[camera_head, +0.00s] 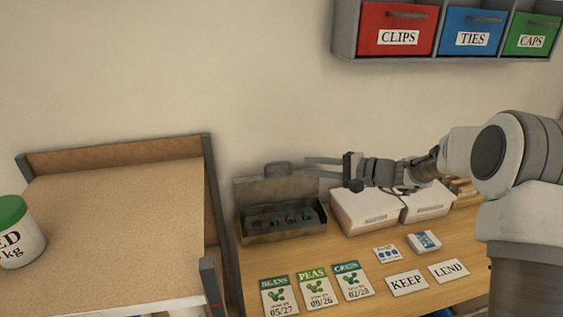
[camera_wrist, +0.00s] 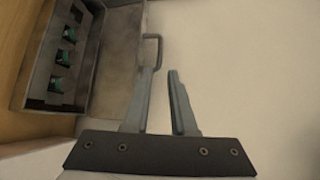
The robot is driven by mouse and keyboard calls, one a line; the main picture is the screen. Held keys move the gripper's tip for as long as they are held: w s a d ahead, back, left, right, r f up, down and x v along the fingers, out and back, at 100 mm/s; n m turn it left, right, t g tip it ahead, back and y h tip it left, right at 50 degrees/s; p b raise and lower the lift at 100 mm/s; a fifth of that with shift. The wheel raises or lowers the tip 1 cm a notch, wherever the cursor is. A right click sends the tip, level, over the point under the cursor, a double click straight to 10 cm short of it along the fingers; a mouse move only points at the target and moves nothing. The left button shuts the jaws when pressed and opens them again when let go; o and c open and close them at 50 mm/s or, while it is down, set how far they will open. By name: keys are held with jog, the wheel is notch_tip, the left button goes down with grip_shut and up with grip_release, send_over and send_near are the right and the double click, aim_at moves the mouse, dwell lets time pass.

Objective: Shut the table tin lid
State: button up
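The table tin (camera_head: 282,236) is a grey metal box at the left end of the wooden table, holding several small green-and-dark items. Its lid (camera_head: 262,192) stands upright along the back edge, open, with a handle (camera_head: 277,168) on top. In the wrist view the tin (camera_wrist: 28,75) is at the left, with the lid (camera_wrist: 115,60) and handle (camera_wrist: 158,47) nearer the middle. My gripper (camera_head: 309,167) is open and empty at the lid's upper right. In the wrist view its fingertips (camera_wrist: 161,72) are by the handle; I cannot tell whether they touch.
White boxes (camera_head: 365,212) stand right of the tin beneath my arm. Seed packets (camera_head: 316,289), cards (camera_head: 408,283) and a small box (camera_head: 424,242) lie in front. A shelf of coloured bins (camera_head: 395,30) hangs above. A side board (camera_head: 115,225) with a tub (camera_head: 17,235) is left.

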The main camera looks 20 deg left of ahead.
aim_at(283, 163)
jog(key=p+x, duration=0.1)
jog(key=x, duration=0.9)
jog(key=shift+w+a, duration=0.1)
jog(key=shift+a, duration=0.2)
grip_shut()
dwell(0.9)
